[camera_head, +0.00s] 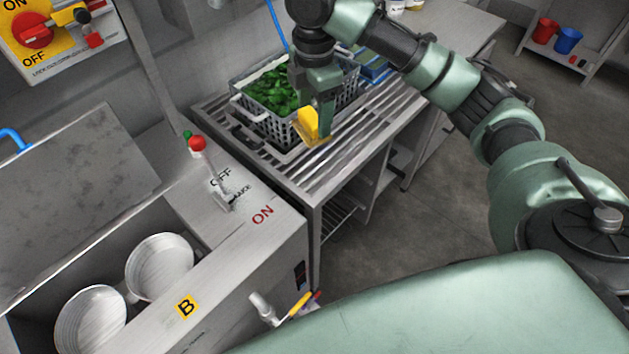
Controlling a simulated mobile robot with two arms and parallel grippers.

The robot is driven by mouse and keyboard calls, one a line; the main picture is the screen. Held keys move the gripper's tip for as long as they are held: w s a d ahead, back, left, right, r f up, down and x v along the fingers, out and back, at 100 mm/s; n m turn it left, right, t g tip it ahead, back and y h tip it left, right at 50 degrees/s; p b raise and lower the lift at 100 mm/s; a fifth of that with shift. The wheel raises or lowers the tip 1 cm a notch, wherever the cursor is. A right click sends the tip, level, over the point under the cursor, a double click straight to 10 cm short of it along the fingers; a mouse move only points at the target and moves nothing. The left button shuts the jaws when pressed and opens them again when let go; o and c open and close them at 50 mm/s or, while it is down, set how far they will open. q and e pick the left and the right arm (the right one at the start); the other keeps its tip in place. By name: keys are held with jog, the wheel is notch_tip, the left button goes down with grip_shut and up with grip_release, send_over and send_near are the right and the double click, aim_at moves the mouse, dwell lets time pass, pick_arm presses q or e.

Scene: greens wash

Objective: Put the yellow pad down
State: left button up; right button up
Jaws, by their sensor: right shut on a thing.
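The yellow pad (307,123) is held in my right gripper (316,112), which points down and is shut on it. The pad is at the near right side of the grey basket and above the slatted metal drainboard (345,160). I cannot tell whether its lower edge touches the slats. The gripper hides part of the pad and part of the basket behind it. My left gripper is not in view.
A grey basket (271,128) of green leaves stands on the drainboard, with a blue item (374,68) beyond it. Bare slats lie right of the pad.

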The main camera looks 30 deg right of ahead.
jog(key=w+n, duration=0.1)
jog(key=d+n, duration=0.1)
jog(key=n, duration=0.1)
jog(key=shift+w+d, duration=0.2)
jog(key=shift+w, duration=0.15)
jog(key=shift+f+n, duration=0.25)
jog(key=shift+n, duration=0.05)
jog(key=shift+f+p, duration=0.9)
jog(key=shift+f, duration=8.9)
jog(key=shift+f, duration=0.15)
jog(key=o, duration=1.2)
notch_tip(320, 180, up, 12)
jog(key=shift+r+b, duration=0.2)
jog(key=shift+b, duration=0.4)
